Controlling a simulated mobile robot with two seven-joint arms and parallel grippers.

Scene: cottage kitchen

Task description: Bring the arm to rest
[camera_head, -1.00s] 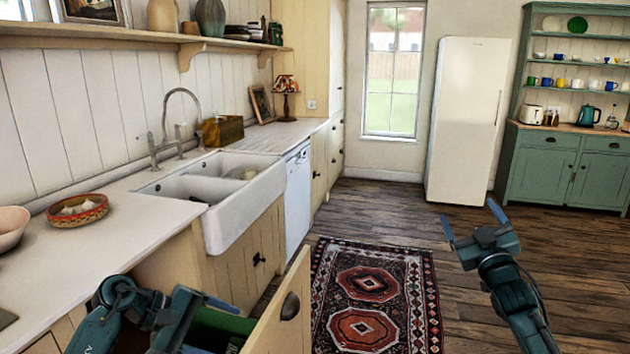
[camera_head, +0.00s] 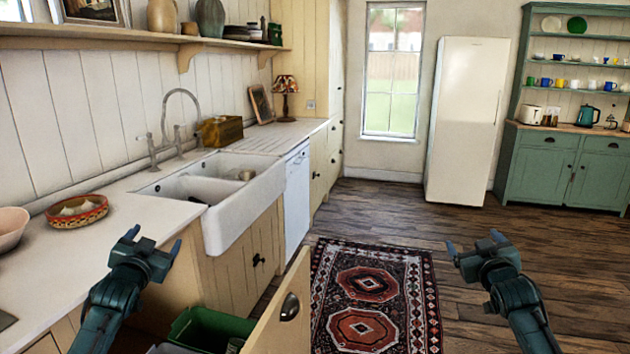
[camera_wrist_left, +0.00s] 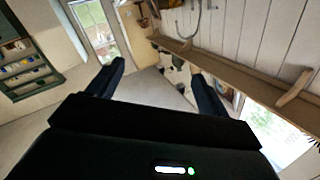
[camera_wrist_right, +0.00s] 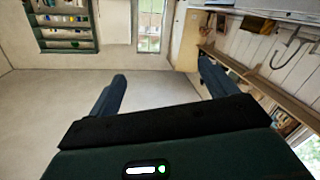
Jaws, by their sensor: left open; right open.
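My left gripper (camera_head: 155,240) is raised in front of the counter's edge, above the open cabinet. It is open and empty; its two spread fingers show in the left wrist view (camera_wrist_left: 158,80) with nothing between them. My right gripper (camera_head: 474,244) is held over the wooden floor to the right of the rug. It is open and empty too, and its parted fingers show in the right wrist view (camera_wrist_right: 162,85). Both arms come up from the bottom edge in a similar raised pose.
A cabinet door (camera_head: 282,318) stands open at the bottom centre, beside a green bin (camera_head: 208,328). The counter (camera_head: 135,215) holds a basket (camera_head: 78,211) and a sink (camera_head: 240,210). A patterned rug (camera_head: 410,290) lies on the floor. The floor ahead is clear.

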